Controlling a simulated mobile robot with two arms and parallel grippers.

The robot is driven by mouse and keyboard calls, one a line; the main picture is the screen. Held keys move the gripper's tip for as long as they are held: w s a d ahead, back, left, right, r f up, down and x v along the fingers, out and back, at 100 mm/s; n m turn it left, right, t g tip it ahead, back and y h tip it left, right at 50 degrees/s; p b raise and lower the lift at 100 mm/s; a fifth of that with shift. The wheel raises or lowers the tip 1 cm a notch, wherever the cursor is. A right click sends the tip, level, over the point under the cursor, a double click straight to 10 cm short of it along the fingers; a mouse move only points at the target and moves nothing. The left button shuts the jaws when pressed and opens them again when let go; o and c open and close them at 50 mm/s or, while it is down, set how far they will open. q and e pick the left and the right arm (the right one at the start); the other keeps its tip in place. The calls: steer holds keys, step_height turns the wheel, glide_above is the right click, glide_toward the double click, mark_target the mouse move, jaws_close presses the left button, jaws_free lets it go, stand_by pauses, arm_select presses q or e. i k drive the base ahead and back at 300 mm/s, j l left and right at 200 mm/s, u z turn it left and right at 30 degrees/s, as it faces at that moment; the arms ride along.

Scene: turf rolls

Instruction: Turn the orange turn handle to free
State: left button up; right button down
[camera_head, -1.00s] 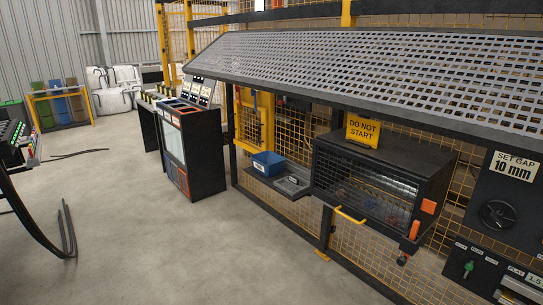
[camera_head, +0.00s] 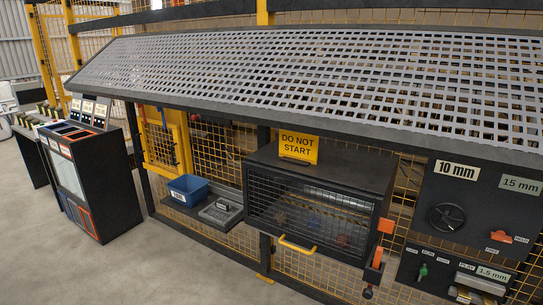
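A small orange handle (camera_head: 501,236) sits low on the dark panel (camera_head: 465,190) at the right of the head view. It lies close to level. Small white labels sit at its right and below it; the right one seems to read HOLD, the lower one is too small to read surely. Another orange lever (camera_head: 378,257) stands upright at the right front corner of the meshed black box (camera_head: 315,205), below an orange square (camera_head: 385,226). Neither of my grippers is in view.
A black handwheel (camera_head: 446,217) is left of the orange handle. A green knob (camera_head: 422,271) is on the lower panel. A perforated grey canopy (camera_head: 310,80) overhangs the front. A blue bin (camera_head: 187,188) stands on a shelf. The floor at lower left is clear.

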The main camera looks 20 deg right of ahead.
mark_target(500, 236)
steer(key=i+z, duration=0.15)
steer(key=z, duration=0.25)
steer(key=i+l+z, duration=0.1)
steer(key=z, duration=0.25)
steer(key=i+z, duration=0.15)
steer(key=z, duration=0.25)
steer(key=i+j+z, duration=0.1)
steer(key=z, duration=0.25)
